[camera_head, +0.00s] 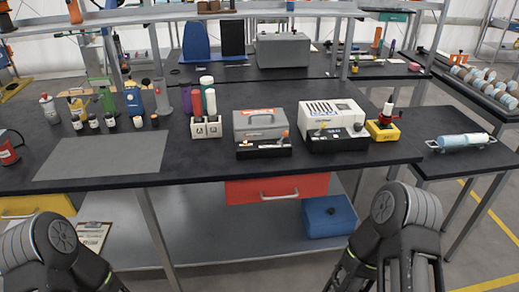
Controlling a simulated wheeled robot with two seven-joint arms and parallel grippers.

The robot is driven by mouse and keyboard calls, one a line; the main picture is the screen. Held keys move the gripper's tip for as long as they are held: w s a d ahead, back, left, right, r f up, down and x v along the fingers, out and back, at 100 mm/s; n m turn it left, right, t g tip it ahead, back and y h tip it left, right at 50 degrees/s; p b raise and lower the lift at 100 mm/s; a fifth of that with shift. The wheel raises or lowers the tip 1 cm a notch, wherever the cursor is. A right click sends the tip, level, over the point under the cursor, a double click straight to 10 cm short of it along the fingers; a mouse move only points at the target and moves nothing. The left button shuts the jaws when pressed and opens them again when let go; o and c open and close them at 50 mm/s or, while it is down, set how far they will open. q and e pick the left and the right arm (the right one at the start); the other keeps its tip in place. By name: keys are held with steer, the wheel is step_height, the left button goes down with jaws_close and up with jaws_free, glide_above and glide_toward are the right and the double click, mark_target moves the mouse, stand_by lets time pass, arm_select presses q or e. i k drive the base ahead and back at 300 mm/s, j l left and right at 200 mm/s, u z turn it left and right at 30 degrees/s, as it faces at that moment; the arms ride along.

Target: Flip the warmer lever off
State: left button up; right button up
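Two boxy devices stand side by side near the front edge of the dark workbench (205,168). One is a grey box (260,122) with a handle-like shape and an orange label; a black strip in front of it carries a small orange-tipped part (285,134). I cannot tell which one is the warmer, nor read a lever's position. Parts of my two arms show at the bottom left and bottom right, below the bench; neither gripper's fingertips show.
A yellow-based device with a red and black top (383,124) stands right of the white box. A holder with bottles (206,127) stands left of the grey box. A grey mat (105,156) lies bare further left. A red drawer (277,188) is under the bench.

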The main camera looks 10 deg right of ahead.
mark_target(285, 133)
steer(key=k+l, duration=0.15)
steer(key=l, duration=0.2)
steer(key=k+l, duration=0.2)
steer(key=l, duration=0.15)
steer(key=k+l, duration=0.15)
steer(key=l, duration=0.2)
